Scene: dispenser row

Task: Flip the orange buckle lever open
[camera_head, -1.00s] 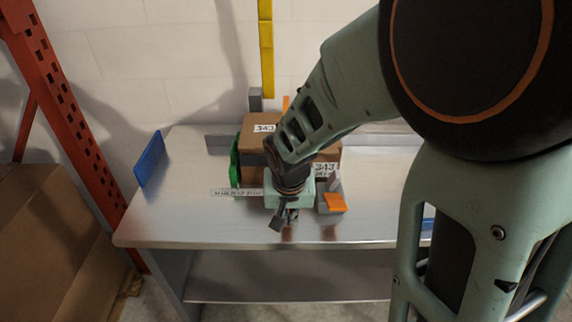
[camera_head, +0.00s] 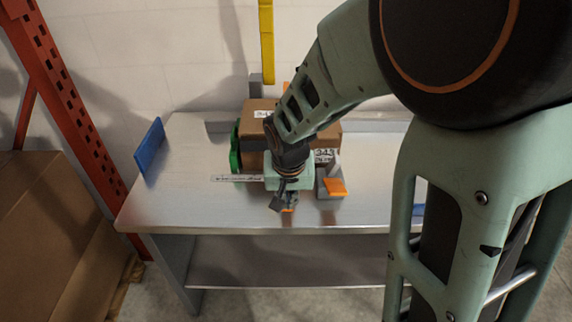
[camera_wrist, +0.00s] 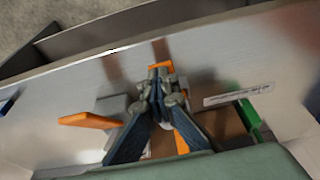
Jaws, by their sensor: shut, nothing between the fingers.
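An orange flap-like lever (camera_head: 334,187) sits on a grey block (camera_head: 323,184) at the table's front, right of my gripper (camera_head: 286,207). In the wrist view, this orange lever (camera_wrist: 90,120) lies left of my gripper (camera_wrist: 160,76), with a gap between them. My gripper is shut, with its fingertips together above the table near the front edge. A small orange piece (camera_wrist: 160,66) shows at the fingertips; I cannot tell whether it belongs to the gripper. Another orange patch (camera_wrist: 181,143) shows between the finger linkages, partly hidden.
A brown carton (camera_head: 258,118) stands behind my gripper, with a green part (camera_head: 235,148) at its left. A white label strip (camera_head: 237,178) lies left of the gripper. A blue panel (camera_head: 150,144) stands at the table's left edge. The table's left front (camera_head: 180,205) is clear.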

